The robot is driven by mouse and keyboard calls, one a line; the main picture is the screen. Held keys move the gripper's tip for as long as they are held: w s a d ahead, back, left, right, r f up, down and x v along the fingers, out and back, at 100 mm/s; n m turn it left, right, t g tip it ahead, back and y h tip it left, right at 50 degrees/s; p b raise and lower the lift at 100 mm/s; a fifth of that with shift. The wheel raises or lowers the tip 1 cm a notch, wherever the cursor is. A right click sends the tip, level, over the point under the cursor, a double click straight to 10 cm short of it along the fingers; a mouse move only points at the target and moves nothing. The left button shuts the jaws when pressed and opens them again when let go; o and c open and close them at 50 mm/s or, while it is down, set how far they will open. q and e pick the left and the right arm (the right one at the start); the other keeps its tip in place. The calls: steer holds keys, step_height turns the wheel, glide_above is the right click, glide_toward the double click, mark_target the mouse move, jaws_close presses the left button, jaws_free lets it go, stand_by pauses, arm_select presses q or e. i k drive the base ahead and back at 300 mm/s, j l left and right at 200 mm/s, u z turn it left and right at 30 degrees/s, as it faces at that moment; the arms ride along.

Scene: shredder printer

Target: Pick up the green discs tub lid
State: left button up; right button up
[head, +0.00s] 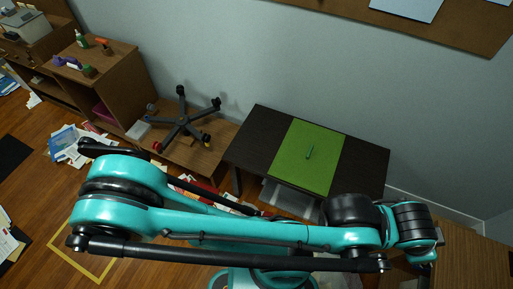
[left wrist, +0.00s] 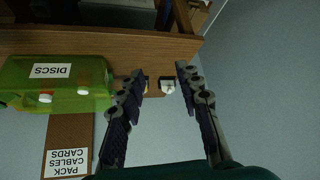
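In the left wrist view, a translucent green tub (left wrist: 85,70) with a white DISCS label (left wrist: 50,71) is at the left, seen upside down. It has small white pieces along one side. I cannot clearly tell its lid from its body. My left gripper (left wrist: 160,73) is open and empty, its two dark fingers spread apart. The tub is left of the fingers, apart from them. In the head view neither gripper can be made out, and I cannot see the labelled tub.
A small white item (left wrist: 167,86) lies between the fingers in the picture, beside a wooden shelf edge (left wrist: 120,43). The head view shows a dark table (head: 362,165) with a green mat (head: 312,139), and an upturned chair base (head: 184,120).

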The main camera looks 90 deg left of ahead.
mark_target(307, 157)
steer(key=u, duration=2.45)
steer(key=z, duration=3.15)
steer(key=u, duration=3.15)
steer(key=i+j+u, duration=0.25)
steer(key=i, duration=0.15)
